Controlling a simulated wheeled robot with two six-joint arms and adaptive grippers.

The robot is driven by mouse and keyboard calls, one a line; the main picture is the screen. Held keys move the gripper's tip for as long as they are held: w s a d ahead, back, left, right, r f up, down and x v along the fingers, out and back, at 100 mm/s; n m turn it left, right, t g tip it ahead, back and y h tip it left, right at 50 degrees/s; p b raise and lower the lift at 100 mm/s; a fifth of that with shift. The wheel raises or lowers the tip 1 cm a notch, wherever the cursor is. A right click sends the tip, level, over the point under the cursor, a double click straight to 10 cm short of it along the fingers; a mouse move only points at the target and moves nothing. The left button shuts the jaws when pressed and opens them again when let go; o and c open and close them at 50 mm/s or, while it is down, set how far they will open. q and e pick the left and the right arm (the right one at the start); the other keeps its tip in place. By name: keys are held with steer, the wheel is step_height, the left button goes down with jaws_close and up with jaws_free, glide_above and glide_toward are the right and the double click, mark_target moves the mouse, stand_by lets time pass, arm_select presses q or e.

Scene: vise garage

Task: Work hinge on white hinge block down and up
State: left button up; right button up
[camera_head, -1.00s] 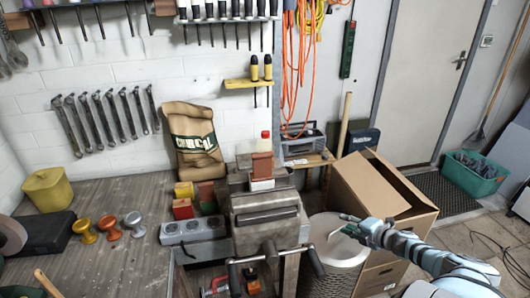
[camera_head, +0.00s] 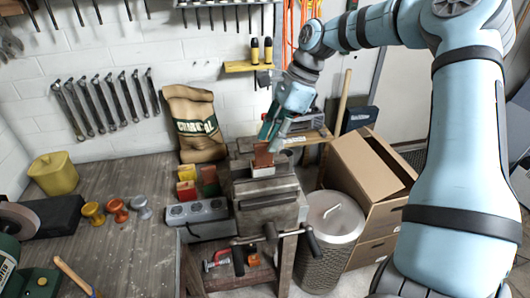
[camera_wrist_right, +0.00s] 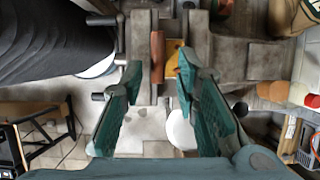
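The white hinge block (camera_head: 262,171) sits at the top of the grey bench vise (camera_head: 268,205). Its reddish-brown hinge leaf (camera_head: 263,155) stands up from it. My right gripper (camera_head: 272,137) is just above and behind the leaf in the head view, with its teal fingers pointing down. In the right wrist view my right gripper (camera_wrist_right: 160,73) is open, its two fingers well apart. The brown leaf (camera_wrist_right: 157,57) shows between the fingertips there; I cannot tell any contact. I cannot make out the white block clearly in the wrist view. My left gripper is not in view.
A lidded metal bin (camera_head: 331,217) and a cardboard box (camera_head: 368,172) stand right of the vise. Small red, yellow and green blocks (camera_head: 187,189) and a charcoal bag (camera_head: 195,123) are to its left. The bench top (camera_head: 130,250) has bare room at left.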

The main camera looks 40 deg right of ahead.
mark_target(268, 144)
steer(key=x, duration=0.4)
steer(key=shift+a+f, duration=0.2)
steer(key=shift+a, duration=0.25)
steer(key=shift+d, duration=0.1)
steer(key=shift+w+d, duration=0.1)
jaws_close()
